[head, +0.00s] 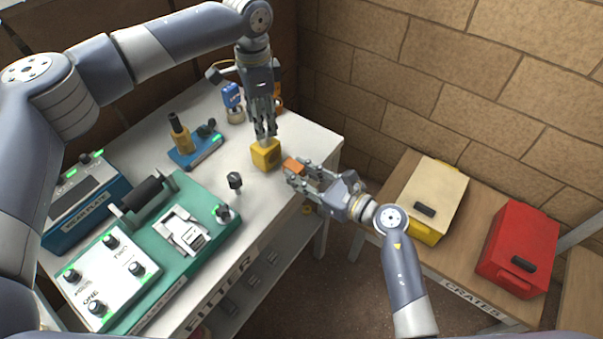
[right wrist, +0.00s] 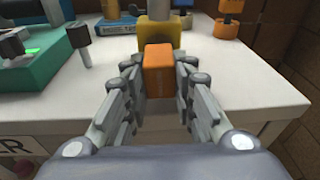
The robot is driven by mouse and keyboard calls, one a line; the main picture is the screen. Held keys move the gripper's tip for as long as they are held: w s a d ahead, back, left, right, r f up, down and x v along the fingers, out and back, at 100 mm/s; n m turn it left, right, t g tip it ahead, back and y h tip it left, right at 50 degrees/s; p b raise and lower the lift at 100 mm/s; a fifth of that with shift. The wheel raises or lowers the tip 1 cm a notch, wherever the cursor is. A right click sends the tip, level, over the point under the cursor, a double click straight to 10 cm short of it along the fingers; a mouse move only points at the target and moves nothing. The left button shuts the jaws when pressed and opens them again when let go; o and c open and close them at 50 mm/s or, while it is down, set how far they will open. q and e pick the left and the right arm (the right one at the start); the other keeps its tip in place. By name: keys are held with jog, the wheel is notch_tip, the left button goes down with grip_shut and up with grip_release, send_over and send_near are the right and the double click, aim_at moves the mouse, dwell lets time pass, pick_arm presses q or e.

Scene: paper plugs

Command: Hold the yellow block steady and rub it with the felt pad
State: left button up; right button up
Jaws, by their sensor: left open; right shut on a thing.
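The yellow block (head: 266,155) stands on the white table near its right edge. It also shows in the right wrist view (right wrist: 174,32), just beyond the pad. My left gripper (head: 265,136) points down over the block, open, its fingertips at the block's top; whether they straddle it I cannot tell. My right gripper (head: 294,171) is shut on an orange block-shaped piece, which I take as the felt pad (head: 293,165). The pad (right wrist: 158,70) sits between the fingers in the right wrist view and is close to the yellow block; any contact is unclear.
A green machine (head: 205,205) with knobs and a blue device (head: 80,215) fill the table's left side. A small blue stand (head: 205,150) and a blue-topped piece (head: 232,97) lie behind. Cream (head: 435,195) and red (head: 520,240) crates stand on a lower bench at right.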

pick_arm(q)
jog(key=shift+f, duration=1.95)
grip_shut()
jog(key=c, duration=0.6)
grip_release()
jog(key=shift+c, duration=0.2)
grip_shut()
